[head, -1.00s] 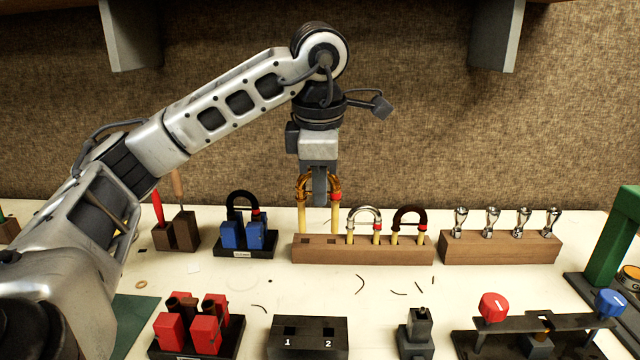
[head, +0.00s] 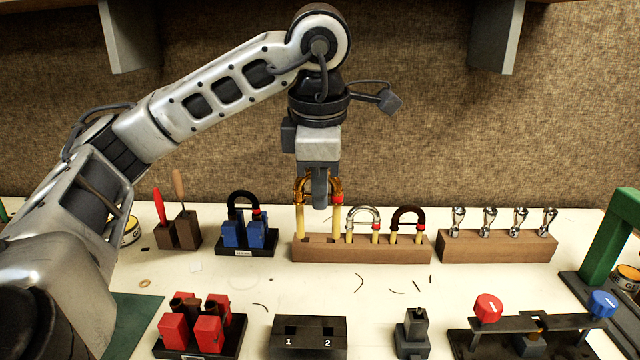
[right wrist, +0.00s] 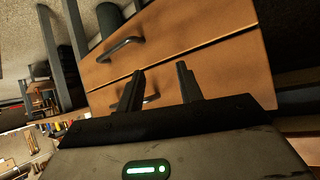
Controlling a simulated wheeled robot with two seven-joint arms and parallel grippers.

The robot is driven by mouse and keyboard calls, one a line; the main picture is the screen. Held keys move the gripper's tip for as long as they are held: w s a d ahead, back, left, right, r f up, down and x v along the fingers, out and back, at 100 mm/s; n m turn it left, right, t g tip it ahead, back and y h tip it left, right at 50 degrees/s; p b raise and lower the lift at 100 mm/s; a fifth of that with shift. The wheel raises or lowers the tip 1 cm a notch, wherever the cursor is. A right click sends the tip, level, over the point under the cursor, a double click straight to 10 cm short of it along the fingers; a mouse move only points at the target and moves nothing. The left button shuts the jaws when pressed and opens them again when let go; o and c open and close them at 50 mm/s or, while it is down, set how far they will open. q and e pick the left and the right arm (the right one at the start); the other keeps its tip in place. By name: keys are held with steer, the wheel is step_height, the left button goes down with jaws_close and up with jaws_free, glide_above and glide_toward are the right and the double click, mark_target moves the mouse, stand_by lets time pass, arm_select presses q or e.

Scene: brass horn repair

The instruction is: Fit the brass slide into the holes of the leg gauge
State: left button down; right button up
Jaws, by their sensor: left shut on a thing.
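The brass slide (head: 301,222) is a U-shaped tube with yellow legs and a red band, upright in the head view. My left gripper (head: 319,198) points down and is shut on its curved top. The lower ends of the legs overlap the wooden rack's top; I cannot tell whether they hang above it or touch it. The leg gauge (head: 308,346) is a black block at the bottom centre, with two square holes marked 1 and 2, both empty. My right gripper (right wrist: 160,68) shows in the right wrist view, open and empty, before wooden drawers.
The wooden rack (head: 362,254) also holds a silver and a dark slide. Blue (head: 243,235) and red (head: 200,330) block stands are at left. A dark grey fixture (head: 414,335) is right of the gauge. A second rack (head: 497,247) holds several small metal parts.

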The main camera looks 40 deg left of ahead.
arm_select(q)
steer(key=shift+r+p, duration=2.2)
steer(key=shift+r, duration=0.05)
steer(key=shift+f, duration=0.1)
